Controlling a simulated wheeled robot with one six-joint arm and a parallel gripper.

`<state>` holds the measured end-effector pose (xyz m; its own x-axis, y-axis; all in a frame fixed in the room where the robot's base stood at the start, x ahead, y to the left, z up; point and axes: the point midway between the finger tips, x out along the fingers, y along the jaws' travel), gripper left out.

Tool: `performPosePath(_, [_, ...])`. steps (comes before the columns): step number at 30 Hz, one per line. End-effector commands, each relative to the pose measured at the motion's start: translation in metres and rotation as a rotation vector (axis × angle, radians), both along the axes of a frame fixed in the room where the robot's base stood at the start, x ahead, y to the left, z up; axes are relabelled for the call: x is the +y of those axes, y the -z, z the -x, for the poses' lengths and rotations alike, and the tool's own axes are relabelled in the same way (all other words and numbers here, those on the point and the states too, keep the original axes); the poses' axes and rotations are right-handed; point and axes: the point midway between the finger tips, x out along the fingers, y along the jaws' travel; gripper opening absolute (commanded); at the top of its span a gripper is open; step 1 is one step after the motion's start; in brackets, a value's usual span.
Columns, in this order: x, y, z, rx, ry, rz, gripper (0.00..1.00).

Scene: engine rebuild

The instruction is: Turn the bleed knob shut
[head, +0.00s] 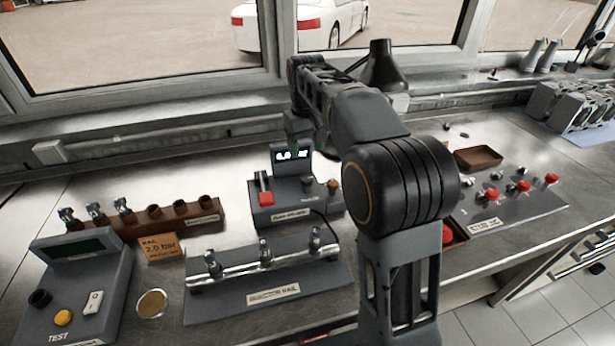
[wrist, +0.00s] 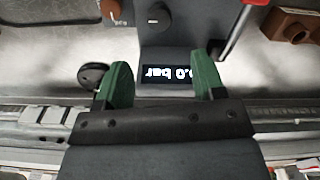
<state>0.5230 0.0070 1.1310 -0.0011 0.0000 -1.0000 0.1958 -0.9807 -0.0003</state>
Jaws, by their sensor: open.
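A grey pump unit (head: 290,207) with a small lit display stands mid-bench. Its top carries a red lever (head: 264,186), a dark round knob (head: 308,184) and a brown-topped knob (head: 333,187). I cannot read which is labelled the bleed knob. In the wrist view the dark knob (wrist: 155,18) has a pale mark, and the brown knob (wrist: 118,17) is at the top edge. My gripper (wrist: 158,80) is open and empty, its green fingers either side of the display (wrist: 168,75), apart from both knobs. In the head view my arm partly hides the gripper.
The injector rail (head: 270,270) stands in front of the pump unit. A brown rack (head: 160,218) and a test box (head: 80,270) are at left. A black lamp (head: 384,66) stands behind my arm. A stud jig (head: 515,205) and brown tray (head: 478,158) are at right.

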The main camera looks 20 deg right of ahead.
Motion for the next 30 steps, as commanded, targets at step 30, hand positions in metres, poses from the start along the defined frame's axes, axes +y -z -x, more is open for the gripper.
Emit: performPosePath(30, [0.0, 0.101, 0.0, -0.001, 0.001, 0.0, 0.63])
